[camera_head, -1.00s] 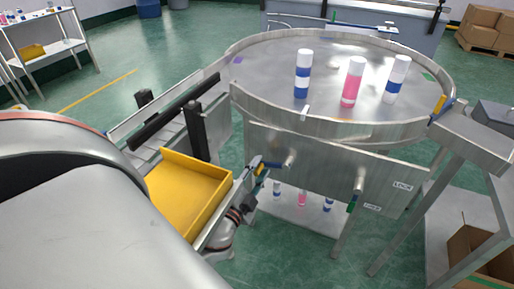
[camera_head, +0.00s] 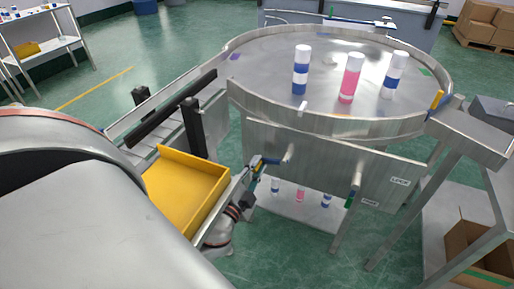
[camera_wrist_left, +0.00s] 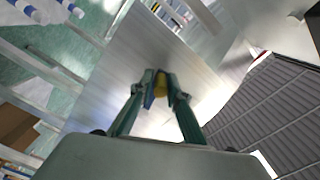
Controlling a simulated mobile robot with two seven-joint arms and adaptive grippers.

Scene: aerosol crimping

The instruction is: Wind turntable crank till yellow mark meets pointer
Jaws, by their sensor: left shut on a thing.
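The round metal turntable (camera_head: 262,62) carries three cans and has small coloured marks on its top near the rim. A yellow-orange mark (camera_head: 340,115) lies at the near edge, right of a small pale pointer-like tab (camera_head: 302,107) on the rim, apart from it. My left gripper (camera_head: 260,164) is at the crank on the front panel. In the left wrist view, its fingers (camera_wrist_left: 160,88) are closed around the yellow crank knob (camera_wrist_left: 160,85). The fingers hide most of the knob and crank arm. My right gripper is not in view.
A yellow tray (camera_head: 188,190) sits left of the crank, close to my left arm. A second handle with a green grip (camera_head: 349,198) sticks out of the panel (camera_head: 325,165) to the right. A metal outfeed table (camera_head: 470,135) adjoins the turntable's right side.

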